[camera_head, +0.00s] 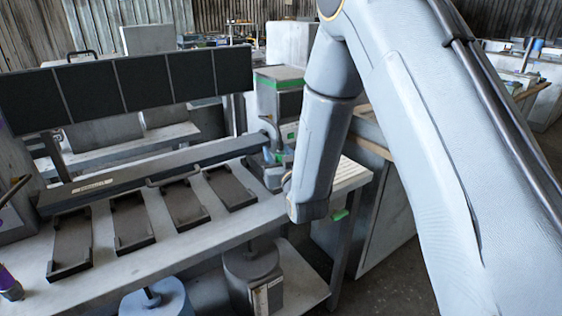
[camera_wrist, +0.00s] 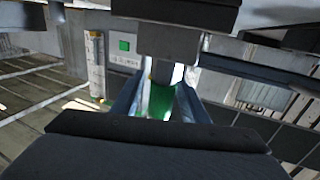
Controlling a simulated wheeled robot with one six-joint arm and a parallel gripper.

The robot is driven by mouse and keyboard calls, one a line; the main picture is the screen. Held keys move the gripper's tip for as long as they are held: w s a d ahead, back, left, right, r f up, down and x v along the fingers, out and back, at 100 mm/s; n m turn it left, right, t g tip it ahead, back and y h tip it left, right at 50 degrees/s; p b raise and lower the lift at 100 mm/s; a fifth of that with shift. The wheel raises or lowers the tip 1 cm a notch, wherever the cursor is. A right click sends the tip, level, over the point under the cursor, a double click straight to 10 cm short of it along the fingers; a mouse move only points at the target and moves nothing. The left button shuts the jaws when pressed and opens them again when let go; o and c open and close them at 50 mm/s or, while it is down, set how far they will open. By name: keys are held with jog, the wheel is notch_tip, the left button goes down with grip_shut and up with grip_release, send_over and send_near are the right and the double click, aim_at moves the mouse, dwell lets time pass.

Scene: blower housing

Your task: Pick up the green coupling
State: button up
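In the wrist view, a green piece (camera_wrist: 161,101), which looks like the green coupling, shows in the gap between the two blue-grey fingers of my gripper (camera_wrist: 160,107). The fingers stand apart, with light strips visible on both sides of the green piece. I see no clear contact, and I cannot tell how deep the piece sits between them. A dark part of the gripper hides the lower middle of this view.
A long workbench (camera_head: 190,238) carries several dark trays (camera_head: 183,203) in a row. A machine with a green top (camera_head: 279,73) stands at the bench's right end. Dark panels (camera_head: 140,88) rise behind the bench.

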grip_shut()
jog(key=shift+r, duration=0.2)
dwell(0.3)
notch_tip(320, 180, up, 10)
jog(key=b, duration=0.1)
jog(key=shift+f, duration=0.15)
dwell(0.4)
